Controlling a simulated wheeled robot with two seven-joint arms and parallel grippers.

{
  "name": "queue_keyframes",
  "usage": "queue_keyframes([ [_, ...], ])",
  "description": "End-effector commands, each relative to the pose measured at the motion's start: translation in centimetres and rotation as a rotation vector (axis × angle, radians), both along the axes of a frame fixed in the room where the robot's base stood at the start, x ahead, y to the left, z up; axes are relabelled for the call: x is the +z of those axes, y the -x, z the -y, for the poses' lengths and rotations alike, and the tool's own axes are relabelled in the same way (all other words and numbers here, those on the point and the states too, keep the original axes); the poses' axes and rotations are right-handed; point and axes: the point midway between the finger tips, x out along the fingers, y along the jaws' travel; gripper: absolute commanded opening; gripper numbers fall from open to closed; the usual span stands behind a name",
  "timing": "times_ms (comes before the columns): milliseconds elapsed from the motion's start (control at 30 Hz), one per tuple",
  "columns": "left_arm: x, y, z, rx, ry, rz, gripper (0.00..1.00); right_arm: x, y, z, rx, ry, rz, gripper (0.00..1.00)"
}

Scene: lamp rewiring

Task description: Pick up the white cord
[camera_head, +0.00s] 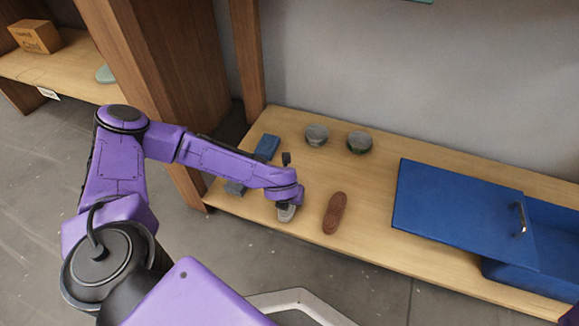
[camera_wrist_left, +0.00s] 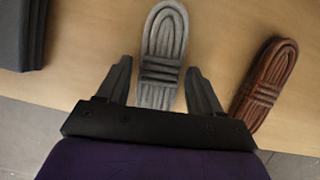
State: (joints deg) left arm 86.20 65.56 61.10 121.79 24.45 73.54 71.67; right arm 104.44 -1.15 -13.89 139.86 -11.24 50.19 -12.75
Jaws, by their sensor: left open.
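The white cord (camera_wrist_left: 162,53) is a pale grey-white coiled bundle lying flat on the wooden table. In the wrist view it lies between and beyond the fingertips of my left gripper (camera_wrist_left: 159,75). The gripper is open, with one finger on each side of the cord's near end. In the head view the white cord (camera_head: 286,212) shows just below my left gripper (camera_head: 288,203), which hides part of it. Whether the fingers touch the cord I cannot tell. My right gripper is not in view.
A brown cord (camera_head: 335,213) lies close to the right of the white one, also in the wrist view (camera_wrist_left: 265,85). A blue box (camera_head: 267,147) and two round grey-topped items (camera_head: 316,135) (camera_head: 359,141) stand behind. A large blue lid and bin (camera_head: 455,210) fill the table's right side.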

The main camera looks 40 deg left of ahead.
Motion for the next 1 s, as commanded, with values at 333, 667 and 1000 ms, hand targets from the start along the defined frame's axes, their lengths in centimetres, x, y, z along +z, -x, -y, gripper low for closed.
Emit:
queue_keyframes([
  [333,-0.7,-0.3,-0.2,0.000,-0.001,0.000,0.59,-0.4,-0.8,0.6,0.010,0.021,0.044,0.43],
  [667,-0.7,-0.3,-0.2,0.000,-0.001,0.000,0.03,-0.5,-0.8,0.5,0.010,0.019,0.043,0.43],
  [1000,0.9,-0.3,-0.1,0.001,0.000,0.002,0.03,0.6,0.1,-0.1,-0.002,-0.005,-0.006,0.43],
])
